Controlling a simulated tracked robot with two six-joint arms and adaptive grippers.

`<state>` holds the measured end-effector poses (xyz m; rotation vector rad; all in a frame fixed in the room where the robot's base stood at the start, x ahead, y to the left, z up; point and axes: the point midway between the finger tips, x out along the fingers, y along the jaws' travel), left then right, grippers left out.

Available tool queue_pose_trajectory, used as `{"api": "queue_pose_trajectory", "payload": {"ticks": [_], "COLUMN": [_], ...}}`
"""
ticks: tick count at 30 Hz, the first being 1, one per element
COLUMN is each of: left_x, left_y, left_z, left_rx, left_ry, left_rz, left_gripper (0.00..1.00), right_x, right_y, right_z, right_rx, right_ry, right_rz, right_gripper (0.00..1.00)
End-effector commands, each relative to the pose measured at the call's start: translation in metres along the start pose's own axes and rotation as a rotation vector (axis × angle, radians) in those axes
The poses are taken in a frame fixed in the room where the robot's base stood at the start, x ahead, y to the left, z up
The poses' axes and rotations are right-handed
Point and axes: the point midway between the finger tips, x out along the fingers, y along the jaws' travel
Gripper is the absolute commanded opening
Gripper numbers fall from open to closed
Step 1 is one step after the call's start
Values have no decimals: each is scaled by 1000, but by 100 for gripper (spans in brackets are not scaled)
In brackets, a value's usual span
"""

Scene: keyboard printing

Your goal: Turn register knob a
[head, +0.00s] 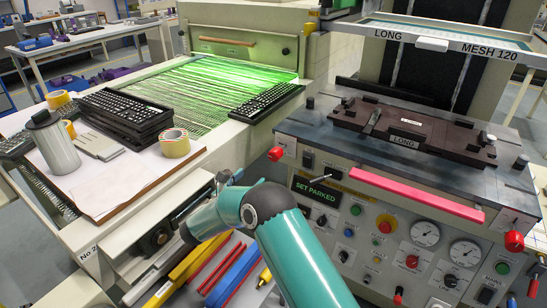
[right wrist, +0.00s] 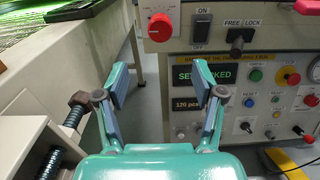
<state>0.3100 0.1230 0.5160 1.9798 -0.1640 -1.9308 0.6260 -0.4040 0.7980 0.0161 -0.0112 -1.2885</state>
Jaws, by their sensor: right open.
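A red knob (head: 275,153) sticks out at the left front corner of the printing machine; it also shows in the right wrist view (right wrist: 160,27), with a pale scale plate behind it. A second red knob (head: 514,240) is at the machine's right front corner. I cannot read a letter on either. My right gripper (right wrist: 160,88) is open and empty, its two fingers spread below the left knob in the wrist picture and apart from it. In the head view its fingers (head: 226,178) are small and partly hidden by my arm. My left gripper is not in view.
The control panel (head: 330,222) has switches, gauges and a "SET PARKED" display. A pink bar (head: 415,194) runs along the machine's front edge. The conveyor table (head: 215,140) stands left, with a dark threaded screw (right wrist: 75,108) near my gripper's left side. A gap separates table and machine.

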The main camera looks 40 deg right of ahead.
Motion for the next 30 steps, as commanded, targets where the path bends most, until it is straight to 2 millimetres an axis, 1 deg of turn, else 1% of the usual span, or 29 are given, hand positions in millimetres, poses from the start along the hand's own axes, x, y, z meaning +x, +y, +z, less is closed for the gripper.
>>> {"api": "queue_pose_trajectory", "payload": {"ticks": [1,9,15,18,21,25,30], "left_x": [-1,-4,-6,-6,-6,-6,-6], "left_y": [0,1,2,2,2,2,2], "left_z": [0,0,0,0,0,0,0], "left_rx": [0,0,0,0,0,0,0], "left_ry": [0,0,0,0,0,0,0], "left_rz": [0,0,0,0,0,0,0], "left_gripper": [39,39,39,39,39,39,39], "right_x": [11,70,109,122,132,138,139], "right_y": [-1,-1,-1,0,0,0,0], "right_z": [0,0,0,0,0,0,0], "right_rx": [2,0,1,-1,0,-2,-2], "right_ry": [0,0,-1,0,-1,0,0], "right_rz": [-5,-4,-3,-1,-1,1,1], "right_gripper": [69,69,69,69,69,69,69]}}
